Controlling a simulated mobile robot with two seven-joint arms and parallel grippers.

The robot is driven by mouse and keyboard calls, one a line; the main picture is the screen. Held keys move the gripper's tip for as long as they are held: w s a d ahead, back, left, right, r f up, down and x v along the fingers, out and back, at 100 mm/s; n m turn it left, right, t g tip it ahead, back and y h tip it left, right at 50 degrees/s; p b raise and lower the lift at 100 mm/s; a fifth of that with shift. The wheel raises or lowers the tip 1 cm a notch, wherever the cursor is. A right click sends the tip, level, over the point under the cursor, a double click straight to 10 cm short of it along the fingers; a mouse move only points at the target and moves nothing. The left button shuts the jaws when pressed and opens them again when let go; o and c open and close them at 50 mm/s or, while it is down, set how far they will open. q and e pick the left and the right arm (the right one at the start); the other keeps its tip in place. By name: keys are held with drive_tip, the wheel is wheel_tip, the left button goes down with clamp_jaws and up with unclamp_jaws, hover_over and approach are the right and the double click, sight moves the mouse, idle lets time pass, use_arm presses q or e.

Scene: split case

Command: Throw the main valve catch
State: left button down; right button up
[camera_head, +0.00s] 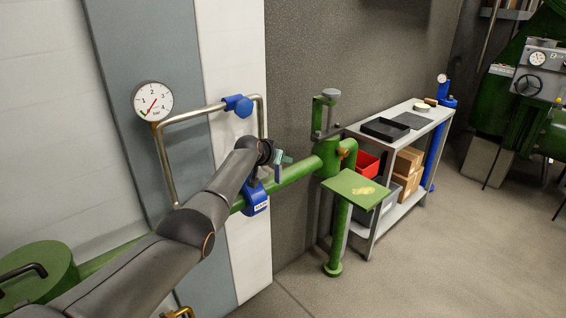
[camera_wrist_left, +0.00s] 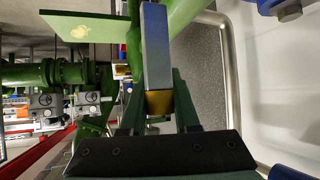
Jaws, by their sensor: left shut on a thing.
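My left arm reaches in from the lower left, and its gripper (camera_head: 282,160) is at the green pipe (camera_head: 292,174), just above a blue valve body (camera_head: 256,199) with a small white label that I cannot read for sure. In the left wrist view my left gripper (camera_wrist_left: 160,98) is shut on a blue-grey bar-shaped handle (camera_wrist_left: 156,45) with a brass-coloured end between the fingers. The handle's base and any catch on it are hidden by the gripper and wrist in the head view. My right gripper is in neither view.
A bent metal pipe (camera_head: 186,116) with a gauge (camera_head: 152,100) and a blue valve (camera_head: 239,105) rises behind my arm. A green stand with a square plate (camera_head: 356,189) is to the right, before a grey shelf (camera_head: 408,118). The floor at right is clear.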

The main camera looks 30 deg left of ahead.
use_arm(q)
drive_tip(key=shift+s+f, duration=0.1)
drive_tip(key=shift+f, duration=0.2)
drive_tip(key=c, duration=0.6)
unclamp_jaws()
drive_tip(key=shift+c, duration=0.2)
drive_tip(key=shift+r, duration=0.1)
drive_tip(key=shift+r, duration=0.1)
drive_tip(key=shift+p+v, duration=1.1)
drive_tip(key=shift+v, duration=0.15)
drive_tip(key=v, duration=0.9)
drive_tip(key=shift+s+r+p, duration=0.2)
drive_tip(key=shift+s+p, duration=0.2)
drive_tip(key=shift+a, duration=0.1)
